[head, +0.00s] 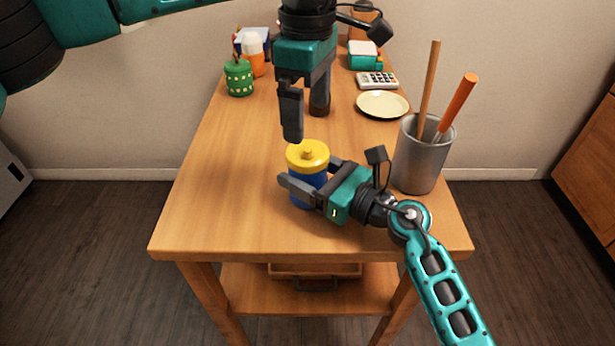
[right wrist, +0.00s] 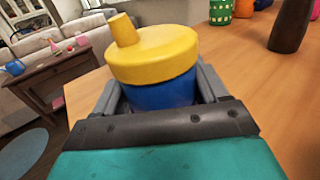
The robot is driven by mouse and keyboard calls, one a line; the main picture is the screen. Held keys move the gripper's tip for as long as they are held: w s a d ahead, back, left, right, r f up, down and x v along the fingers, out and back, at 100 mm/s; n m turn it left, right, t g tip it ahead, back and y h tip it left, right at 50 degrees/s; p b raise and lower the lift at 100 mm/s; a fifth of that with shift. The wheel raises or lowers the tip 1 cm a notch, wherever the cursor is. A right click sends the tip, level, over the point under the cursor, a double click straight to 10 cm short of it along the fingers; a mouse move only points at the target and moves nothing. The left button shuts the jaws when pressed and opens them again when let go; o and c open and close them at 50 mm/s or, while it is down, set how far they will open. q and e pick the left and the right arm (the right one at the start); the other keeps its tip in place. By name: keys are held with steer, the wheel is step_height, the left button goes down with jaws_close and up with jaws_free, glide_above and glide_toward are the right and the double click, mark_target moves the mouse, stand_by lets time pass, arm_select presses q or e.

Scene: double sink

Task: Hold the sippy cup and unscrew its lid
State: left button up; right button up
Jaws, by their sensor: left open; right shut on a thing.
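The sippy cup has a blue body (head: 304,187) and a yellow lid (head: 307,154) with a short spout. It stands upright near the front middle of the wooden table. My right gripper (head: 309,180) is shut on the blue body, below the lid. In the right wrist view the yellow lid (right wrist: 152,54) sits on the blue body (right wrist: 162,93) between the gripper's fingers. My left gripper (head: 305,120) points down just above and behind the lid, open and empty. Its fingers look apart from the lid.
A grey metal holder (head: 417,160) with long-handled utensils stands right of my right gripper. The table's left front (head: 205,215) is clear.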

mark_target(308, 149)
arm_select(q)
steer(key=shift+m, duration=0.3)
steer(key=shift+c, duration=1)
arm_select(e)
jaws_close()
arm_select(q)
steer(key=m, duration=0.5)
steer(key=shift+m, duration=0.4)
steer(key=m, duration=0.7)
steer(key=shift+f, duration=4)
steer(key=shift+c, duration=0.2)
